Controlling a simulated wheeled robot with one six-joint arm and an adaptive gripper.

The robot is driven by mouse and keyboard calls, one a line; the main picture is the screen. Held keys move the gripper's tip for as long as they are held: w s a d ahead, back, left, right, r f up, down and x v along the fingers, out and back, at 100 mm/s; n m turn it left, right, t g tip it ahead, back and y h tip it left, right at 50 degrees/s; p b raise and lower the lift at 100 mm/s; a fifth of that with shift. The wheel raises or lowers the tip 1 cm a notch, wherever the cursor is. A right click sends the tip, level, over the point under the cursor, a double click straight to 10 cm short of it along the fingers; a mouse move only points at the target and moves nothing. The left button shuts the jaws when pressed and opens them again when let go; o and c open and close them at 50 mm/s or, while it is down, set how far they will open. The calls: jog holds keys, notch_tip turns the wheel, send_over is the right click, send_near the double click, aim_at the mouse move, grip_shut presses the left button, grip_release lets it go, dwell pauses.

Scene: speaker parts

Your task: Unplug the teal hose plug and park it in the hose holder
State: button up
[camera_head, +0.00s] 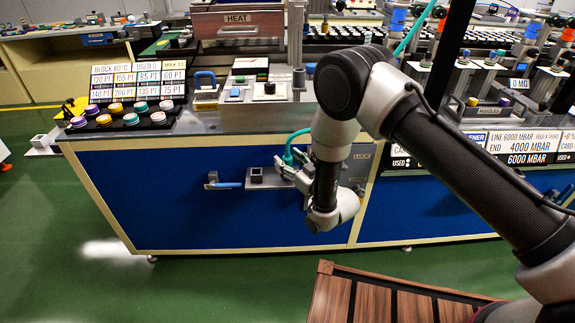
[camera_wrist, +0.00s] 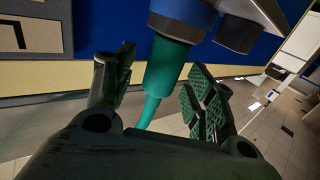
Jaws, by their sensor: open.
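The teal hose plug (camera_wrist: 166,66) hangs below a dark blue collar (camera_wrist: 183,14) in the wrist view, with its teal hose (camera_wrist: 149,112) running down from it. My gripper (camera_wrist: 157,68) is open, with one green-padded finger on each side of the plug; gaps show between pads and plug. In the head view my gripper (camera_head: 286,169) is at the blue cabinet front, beside the teal hose (camera_head: 289,150); the plug is mostly hidden there. A grey block with a dark square opening (camera_head: 256,176), possibly the hose holder, is on the cabinet front just left of my gripper.
A blue-handled lever (camera_head: 224,184) is on the blue cabinet (camera_head: 150,200), left of the grey block. A wooden slatted surface (camera_head: 385,300) is at the front, below my arm. Green floor (camera_head: 200,290) is clear at the front left.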

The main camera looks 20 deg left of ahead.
jog(key=shift+w+a, duration=0.35)
jog(key=shift+a, duration=0.1)
jog(key=shift+c, duration=0.3)
jog(key=c, duration=1.1)
jog(key=shift+r, duration=0.1)
notch_tip(320, 180, up, 10)
jog(key=shift+f, duration=0.1)
jog(key=shift+r, duration=2.75)
